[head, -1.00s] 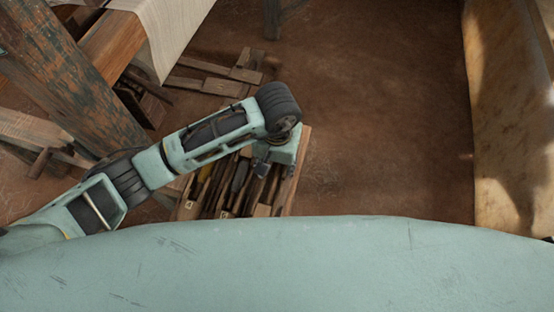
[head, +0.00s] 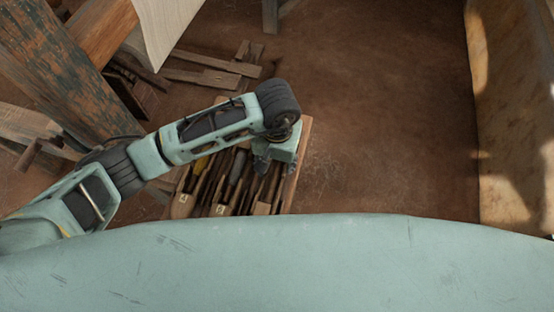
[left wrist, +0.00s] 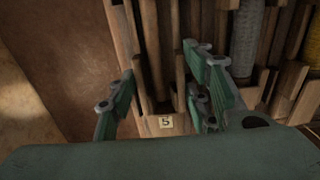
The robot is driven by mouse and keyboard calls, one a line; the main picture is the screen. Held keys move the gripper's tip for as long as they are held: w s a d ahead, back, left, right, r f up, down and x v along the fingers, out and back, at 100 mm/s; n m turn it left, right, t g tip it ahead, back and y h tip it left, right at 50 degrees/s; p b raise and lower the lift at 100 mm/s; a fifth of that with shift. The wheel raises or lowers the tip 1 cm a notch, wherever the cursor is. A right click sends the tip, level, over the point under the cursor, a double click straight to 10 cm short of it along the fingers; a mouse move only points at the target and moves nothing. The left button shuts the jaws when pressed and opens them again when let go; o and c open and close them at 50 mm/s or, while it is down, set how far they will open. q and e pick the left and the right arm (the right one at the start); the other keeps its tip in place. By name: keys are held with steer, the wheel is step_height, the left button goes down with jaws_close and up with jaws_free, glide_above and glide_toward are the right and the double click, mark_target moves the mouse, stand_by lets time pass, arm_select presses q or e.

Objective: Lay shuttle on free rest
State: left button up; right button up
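A wooden rack (head: 290,192) with several narrow slots stands on the floor below my left arm. Several slots hold long pieces, one with yellow yarn (head: 201,164) and one with grey yarn (head: 237,166). My left gripper (head: 262,164) is over the rack's right side, pointing down. In the left wrist view its green-padded fingers (left wrist: 160,98) are spread wide, with no shuttle between them. Between them is a rack slot with a tag reading 5 (left wrist: 166,122); it looks empty, but it is dark. A grey-wound shuttle (left wrist: 246,35) and a yellow-wound one (left wrist: 310,40) lie right of it.
Loom timbers (head: 70,75) and white cloth (head: 165,28) are at the upper left. Loose wooden slats (head: 205,75) lie on the floor behind the rack. A worn wall (head: 512,120) is on the right. The brown floor (head: 390,120) between is clear.

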arm_select(q)
steer(key=o, duration=0.4)
steer(key=shift+r+p, duration=1)
steer(key=shift+r, duration=1.05)
steer(key=shift+r+p, duration=0.8)
steer(key=shift+r, duration=1.15)
steer(key=shift+s, duration=0.1)
